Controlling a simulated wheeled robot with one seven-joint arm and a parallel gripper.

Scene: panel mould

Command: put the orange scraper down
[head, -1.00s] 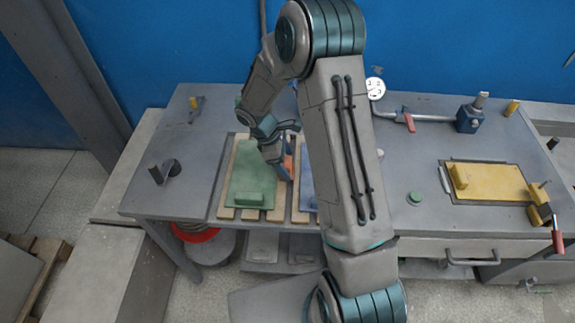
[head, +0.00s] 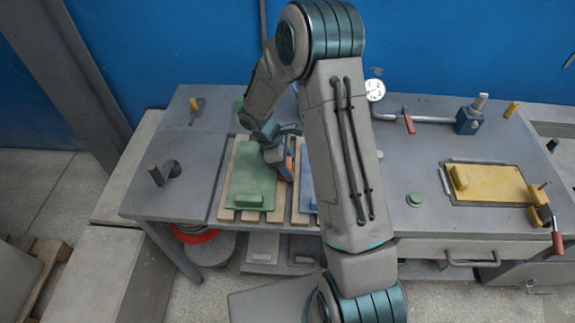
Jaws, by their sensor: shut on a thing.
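The orange scraper (head: 290,163) shows only as a small orange patch beside my gripper (head: 284,172), near the right edge of the green panel. My gripper is shut on it, low over the wooden slats between the green panel (head: 252,172) and the blue panel (head: 306,186). Part of the scraper is hidden by the jaws and my arm. I cannot tell whether it touches the surface below.
My arm hides the middle of the bench. A yellow panel (head: 495,184) lies in a recess at right, with a red-handled clamp (head: 552,220) beside it. A gauge (head: 375,90) stands at the back. The bench's left part (head: 190,150) has clear room.

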